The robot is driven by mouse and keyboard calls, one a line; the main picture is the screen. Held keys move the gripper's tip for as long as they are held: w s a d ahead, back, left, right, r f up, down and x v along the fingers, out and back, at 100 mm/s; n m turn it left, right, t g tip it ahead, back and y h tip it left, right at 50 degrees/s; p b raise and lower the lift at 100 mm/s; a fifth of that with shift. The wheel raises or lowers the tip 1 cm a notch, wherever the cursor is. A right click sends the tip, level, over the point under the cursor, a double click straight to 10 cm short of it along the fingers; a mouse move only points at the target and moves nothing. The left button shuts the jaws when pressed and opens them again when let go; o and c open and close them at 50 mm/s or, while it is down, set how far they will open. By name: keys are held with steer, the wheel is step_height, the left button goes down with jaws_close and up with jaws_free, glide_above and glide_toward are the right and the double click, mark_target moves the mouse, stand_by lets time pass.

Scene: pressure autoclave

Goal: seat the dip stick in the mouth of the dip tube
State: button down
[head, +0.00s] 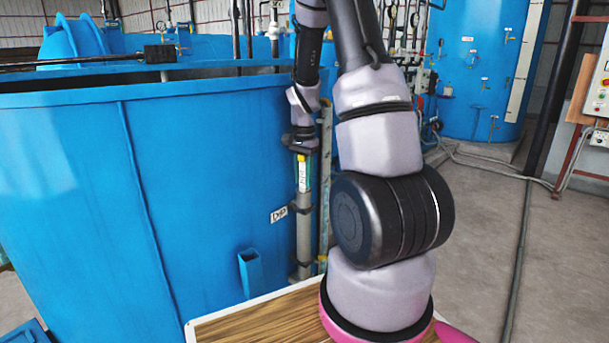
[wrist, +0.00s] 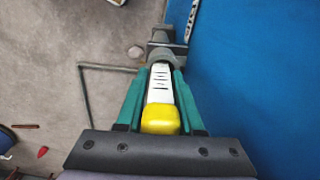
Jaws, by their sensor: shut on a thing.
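The dip stick has a yellow cap (wrist: 160,121) and a white body with dark marks (wrist: 160,88). My gripper (wrist: 161,75) has its green fingers shut on it, one on each side. In the head view my gripper (head: 303,158) points down and holds the upright stick (head: 302,180) directly above the grey dip tube (head: 304,232) at the blue tank's side. In the wrist view the stick's far end meets the grey tube top (wrist: 161,55). The tube's mouth is hidden by the stick, so I cannot tell how far the stick is inside.
The blue tank wall (head: 210,170) stands close beside the tube, with a DIP label (head: 278,215) and a small blue holder (head: 250,273). A wood-topped surface (head: 265,322) is at the bottom. Clear concrete floor (head: 480,250) lies to the right.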

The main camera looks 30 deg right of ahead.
steer(key=shift+a+f, duration=0.15)
steer(key=shift+f, duration=0.4)
steer(key=shift+a+f, duration=0.15)
steer(key=shift+f, duration=0.35)
steer(key=shift+c, duration=2.3)
jaws_free()
steer(key=shift+r, duration=0.1)
steer(key=shift+w+r, duration=0.15)
steer(key=shift+r, duration=0.2)
step_height(320, 180, up, 9)
steer(key=shift+d+r, duration=0.25)
steer(key=shift+r, duration=0.35)
steer(key=shift+s+d, duration=0.1)
steer(key=shift+s, duration=0.1)
